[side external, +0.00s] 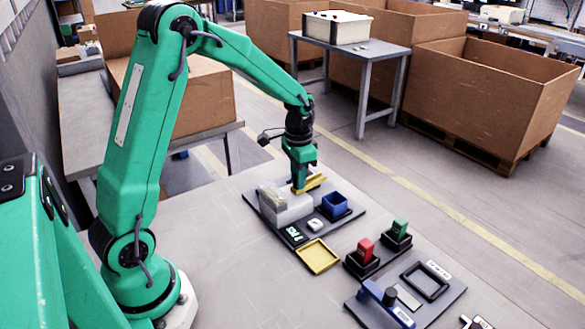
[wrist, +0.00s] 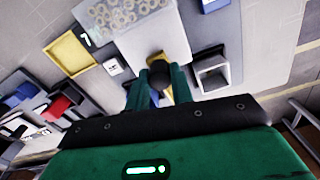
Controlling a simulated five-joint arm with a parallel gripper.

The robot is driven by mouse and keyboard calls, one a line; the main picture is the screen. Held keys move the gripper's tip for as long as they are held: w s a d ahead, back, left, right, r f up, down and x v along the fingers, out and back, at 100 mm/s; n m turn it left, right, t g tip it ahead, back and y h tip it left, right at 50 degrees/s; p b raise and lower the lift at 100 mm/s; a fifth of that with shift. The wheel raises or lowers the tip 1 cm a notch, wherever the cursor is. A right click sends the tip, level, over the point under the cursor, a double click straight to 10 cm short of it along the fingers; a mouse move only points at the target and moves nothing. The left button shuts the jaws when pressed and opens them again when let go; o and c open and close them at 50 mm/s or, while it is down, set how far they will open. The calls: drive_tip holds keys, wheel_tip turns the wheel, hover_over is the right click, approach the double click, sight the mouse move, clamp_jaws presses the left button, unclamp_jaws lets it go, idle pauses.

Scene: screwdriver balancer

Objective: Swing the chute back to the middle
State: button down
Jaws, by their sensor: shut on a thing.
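The yellow chute (side external: 311,183) sits at the upper end of the grey machine plate (side external: 262,226), beside the clear-topped hopper (side external: 270,195). My gripper (side external: 301,180) points down and is shut on the chute. In the wrist view, the chute (wrist: 156,58) shows between and beyond the fingers (wrist: 160,80), right against the hopper (wrist: 128,18), which holds several pale rings. In the side view, the chute slants toward the upper right, above and behind the blue bin (side external: 335,204). My fingers hide part of the chute, so its exact angle is hard to tell.
A yellow tray (side external: 318,257) lies at the plate's front edge, near a lit display (side external: 295,235) and a white button (side external: 314,225). Red (side external: 365,248) and green (side external: 400,228) blocks stand in black holders nearby. A second plate with a blue tool (side external: 388,300) is lower right.

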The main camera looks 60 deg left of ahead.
drive_tip(key=shift+r+m, duration=0.1)
drive_tip(key=shift+m, duration=0.3)
drive_tip(key=c, duration=1.2)
unclamp_jaws()
drive_tip(key=shift+r, duration=3.8)
drive_tip(key=shift+r, duration=0.1)
